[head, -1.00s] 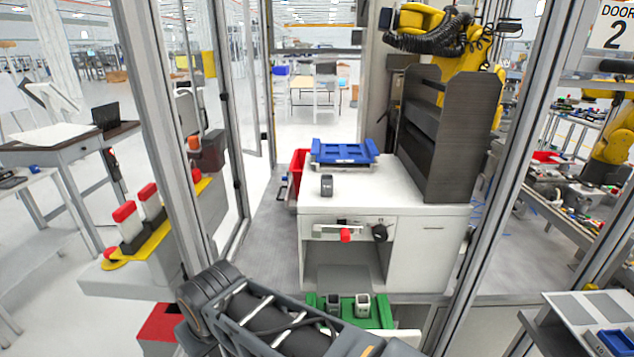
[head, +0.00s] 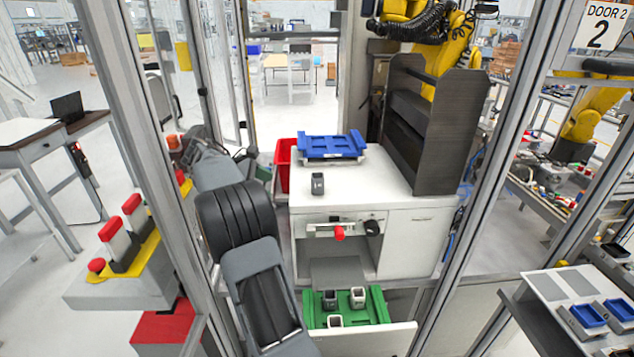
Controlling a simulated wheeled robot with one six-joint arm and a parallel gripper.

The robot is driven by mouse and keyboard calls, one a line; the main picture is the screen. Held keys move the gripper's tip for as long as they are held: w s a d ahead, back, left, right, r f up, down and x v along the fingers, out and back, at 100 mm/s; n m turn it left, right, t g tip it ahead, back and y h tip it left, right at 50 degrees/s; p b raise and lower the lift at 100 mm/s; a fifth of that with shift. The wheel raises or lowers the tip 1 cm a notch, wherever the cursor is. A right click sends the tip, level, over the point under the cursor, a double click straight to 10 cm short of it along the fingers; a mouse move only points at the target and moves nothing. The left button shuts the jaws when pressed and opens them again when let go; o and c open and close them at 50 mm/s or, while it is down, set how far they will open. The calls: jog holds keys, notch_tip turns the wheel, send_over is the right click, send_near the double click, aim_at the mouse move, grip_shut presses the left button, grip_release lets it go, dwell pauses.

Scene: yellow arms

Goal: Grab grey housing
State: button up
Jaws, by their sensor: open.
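A dark grey housing (head: 317,184) stands upright on the white cabinet top (head: 375,190), near its front left. My arm reaches up the left side of the view, left of the cabinet. Its fingertips cannot be made out behind the arm links, so my gripper is not seen at any housing.
A blue tray (head: 332,145) sits at the back of the cabinet top, beside a tall dark rack (head: 432,130). A red bin (head: 283,165) stands at the cabinet's left. Metal frame posts flank the opening. The cabinet top's front right is clear.

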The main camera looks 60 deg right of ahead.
notch_tip(320, 180, up, 5)
jog(key=s+d+n+g, duration=0.1)
jog(key=d+g, duration=0.1)
jog(key=g, duration=0.1)
send_near(318, 179)
jog(key=s+d+f, duration=0.2)
jog(key=d, duration=0.1)
jog(key=shift+f+p, duration=0.2)
jog(key=shift+p, duration=0.1)
jog(key=shift+n, duration=0.3)
jog(key=shift+p+x, duration=1)
jog(key=shift+x, duration=2.3)
jog(key=shift+w+d+f, duration=0.1)
jog(key=shift+w+d, duration=0.05)
jog(key=shift+w, duration=0.05)
jog(key=c, duration=1)
